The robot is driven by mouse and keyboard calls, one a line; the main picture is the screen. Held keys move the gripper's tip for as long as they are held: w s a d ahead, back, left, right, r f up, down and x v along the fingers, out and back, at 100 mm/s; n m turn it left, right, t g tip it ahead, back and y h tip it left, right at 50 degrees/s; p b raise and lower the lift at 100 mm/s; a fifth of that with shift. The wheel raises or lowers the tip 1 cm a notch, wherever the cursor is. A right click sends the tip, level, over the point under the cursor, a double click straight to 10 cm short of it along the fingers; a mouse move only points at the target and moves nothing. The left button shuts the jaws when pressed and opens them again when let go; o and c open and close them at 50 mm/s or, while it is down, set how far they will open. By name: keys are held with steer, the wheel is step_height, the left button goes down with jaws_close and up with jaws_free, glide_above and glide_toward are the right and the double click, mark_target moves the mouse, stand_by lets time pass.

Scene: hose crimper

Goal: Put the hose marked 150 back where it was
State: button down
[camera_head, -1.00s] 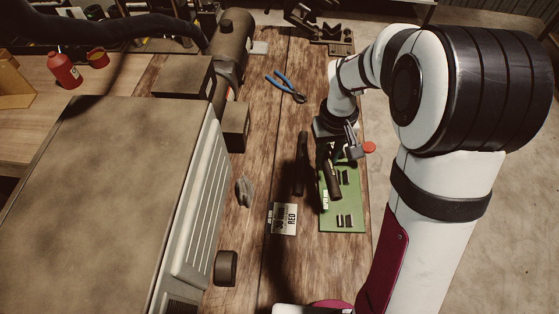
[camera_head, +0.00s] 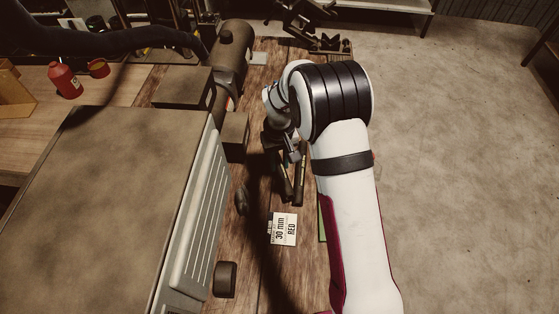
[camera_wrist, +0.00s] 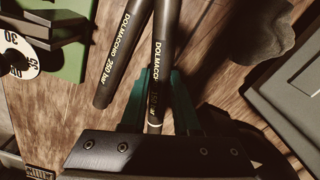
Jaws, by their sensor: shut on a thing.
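The hose marked 150 (camera_wrist: 158,60) is a black tube with yellow print, between the teal fingers of my gripper (camera_wrist: 157,105) in the wrist view. My gripper is shut on it near a white ring. In the head view, my gripper (camera_head: 286,153) is over the wooden bench and the held hose (camera_head: 283,182) slants below it. A second black hose, marked 250 (camera_wrist: 120,55), lies beside it, apart from it near the gripper. It also shows in the head view (camera_head: 300,185). I cannot tell whether the held hose touches the bench.
A card reading 30 mm RED (camera_head: 284,229) lies on the bench. A green mat (camera_wrist: 75,60) is mostly hidden by my arm in the head view. A round numbered disc (camera_wrist: 18,56) is near it. A large machine (camera_head: 130,190) stands left, with a dark lump (camera_head: 242,200) beside it.

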mark_target(279, 164)
steer(key=shift+f, duration=0.5)
steer(key=c, duration=0.7)
jaws_free()
steer(key=shift+o, duration=0.2)
step_height(279, 164, up, 12)
steer(key=s+d+r+m, duration=0.3)
steer(key=s+d+r, duration=0.2)
steer(key=s+r, duration=0.2)
steer(key=s+d+m+y, duration=0.1)
steer(key=s+d+m, duration=0.2)
steer(key=s, duration=0.8)
steer(key=s+d+r+m, duration=0.1)
steer(key=s+d+m, duration=0.2)
steer(key=s, duration=0.8)
steer(key=shift+s+m+y, duration=0.3)
steer(key=shift+m+y, duration=0.1)
steer(key=shift+m, duration=0.2)
